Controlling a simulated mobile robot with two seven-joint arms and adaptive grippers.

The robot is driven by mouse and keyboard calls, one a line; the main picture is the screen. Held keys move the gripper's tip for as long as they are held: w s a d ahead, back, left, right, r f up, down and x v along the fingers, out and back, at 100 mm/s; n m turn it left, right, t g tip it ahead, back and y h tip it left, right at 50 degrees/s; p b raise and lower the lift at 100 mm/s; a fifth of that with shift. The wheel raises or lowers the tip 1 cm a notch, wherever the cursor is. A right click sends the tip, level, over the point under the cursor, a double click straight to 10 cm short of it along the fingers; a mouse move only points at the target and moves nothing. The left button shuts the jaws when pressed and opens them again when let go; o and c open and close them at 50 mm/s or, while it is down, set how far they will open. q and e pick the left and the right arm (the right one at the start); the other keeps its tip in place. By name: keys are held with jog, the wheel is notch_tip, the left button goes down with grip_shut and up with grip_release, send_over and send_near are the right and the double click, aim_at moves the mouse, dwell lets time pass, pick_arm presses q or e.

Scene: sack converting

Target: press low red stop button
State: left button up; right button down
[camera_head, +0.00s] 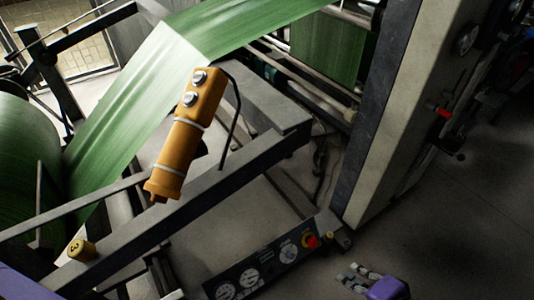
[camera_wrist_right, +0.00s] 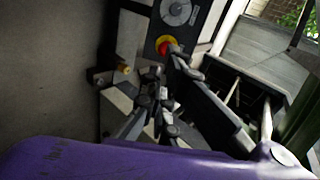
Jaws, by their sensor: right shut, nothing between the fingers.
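The low red stop button (camera_head: 311,241) sits at the right end of a dark, tilted control panel (camera_head: 238,272) near the bottom of the head view. In the right wrist view the red button (camera_wrist_right: 165,45) shows on a yellow surround, just beyond the fingertips. My right gripper (camera_head: 352,276) is below and to the right of the button in the head view, apart from it there. It also shows in the right wrist view (camera_wrist_right: 162,84), shut and empty. Whether it touches the button cannot be told from the wrist view. My left gripper is not in view.
An orange hand control (camera_head: 178,145) with two buttons hangs in front of the green web (camera_head: 125,100). A dark machine beam (camera_head: 215,190) runs above the panel, and a tall machine column (camera_head: 400,110) stands at right. The floor (camera_head: 465,220) at lower right is clear.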

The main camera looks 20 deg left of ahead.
jog(key=w+b, duration=0.1)
jog(key=w, duration=0.2)
jog(key=b, duration=0.5)
send_near(314, 242)
jog(key=shift+y, duration=0.3)
jog(key=x, duration=0.6)
jog(key=shift+d+f, duration=0.2)
jog(key=shift+f, duration=0.1)
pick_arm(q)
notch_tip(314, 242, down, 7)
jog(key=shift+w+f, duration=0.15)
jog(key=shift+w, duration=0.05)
pick_arm(e)
jog(key=shift+w+a+f, duration=0.15)
jog(key=shift+w+a, duration=0.05)
jog(key=shift+a, duration=0.1)
